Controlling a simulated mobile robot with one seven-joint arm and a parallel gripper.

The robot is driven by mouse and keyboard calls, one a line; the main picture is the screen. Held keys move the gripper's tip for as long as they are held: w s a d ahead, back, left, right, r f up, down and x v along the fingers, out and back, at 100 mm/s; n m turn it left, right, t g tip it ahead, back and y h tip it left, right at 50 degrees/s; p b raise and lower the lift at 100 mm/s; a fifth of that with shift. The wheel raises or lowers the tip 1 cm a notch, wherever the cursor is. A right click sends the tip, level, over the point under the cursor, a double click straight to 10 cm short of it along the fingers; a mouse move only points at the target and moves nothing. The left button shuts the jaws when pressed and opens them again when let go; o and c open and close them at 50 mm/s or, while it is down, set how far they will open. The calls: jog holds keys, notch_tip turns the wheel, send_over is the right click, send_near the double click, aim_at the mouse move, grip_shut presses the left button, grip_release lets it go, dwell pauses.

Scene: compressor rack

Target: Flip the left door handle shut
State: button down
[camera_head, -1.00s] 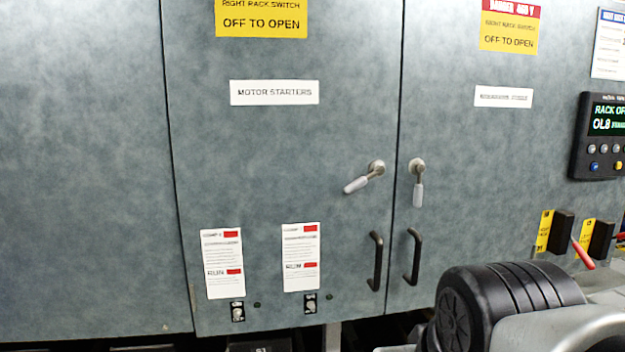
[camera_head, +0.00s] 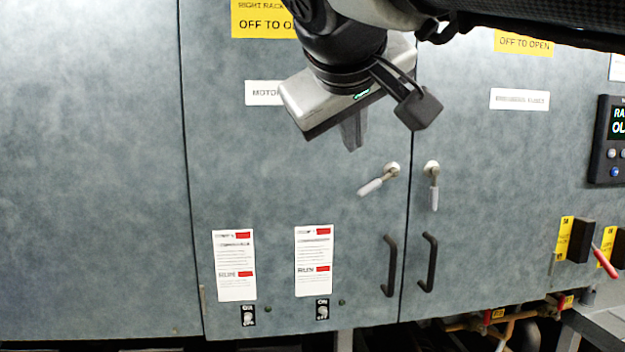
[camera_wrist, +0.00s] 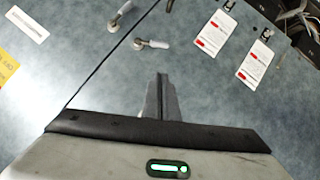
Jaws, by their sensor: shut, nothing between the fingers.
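The left door handle (camera_head: 377,181) is a silver lever on a round boss, near the right edge of the left door. It slants down and to the left. The right door's handle (camera_head: 433,186) hangs straight down. In the wrist view the left handle (camera_wrist: 152,44) lies beyond my fingertips, and the right handle (camera_wrist: 119,16) is further left. My gripper (camera_head: 354,135) is shut and empty, in front of the left door, above and left of the left handle in the head view. It also shows in the wrist view (camera_wrist: 160,80). It appears apart from the handle.
Black pull bars (camera_head: 389,266) and (camera_head: 429,262) flank the door seam below the levers. Label cards (camera_head: 314,262) and toggle switches (camera_head: 322,310) are low on the left door. A control panel (camera_head: 612,140) and red-handled switch (camera_head: 606,245) are at right.

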aim_at(378, 182)
jog(key=shift+a+r, duration=0.1)
jog(key=shift+r, duration=0.2)
jog(key=shift+w, duration=0.15)
jog(key=p+x, duration=0.1)
jog(key=x, duration=0.9)
jog(key=shift+w+f, duration=0.1)
jog(key=shift+f, duration=0.1)
jog(key=shift+w+d+f, duration=0.15)
jog(key=shift+d+f, duration=0.45)
jog(key=shift+f, duration=0.4)
jog(key=shift+w+d+f, duration=0.2)
jog(key=shift+d+f, duration=0.1)
jog(key=shift+f, duration=0.25)
jog(key=shift+f, duration=0.1)
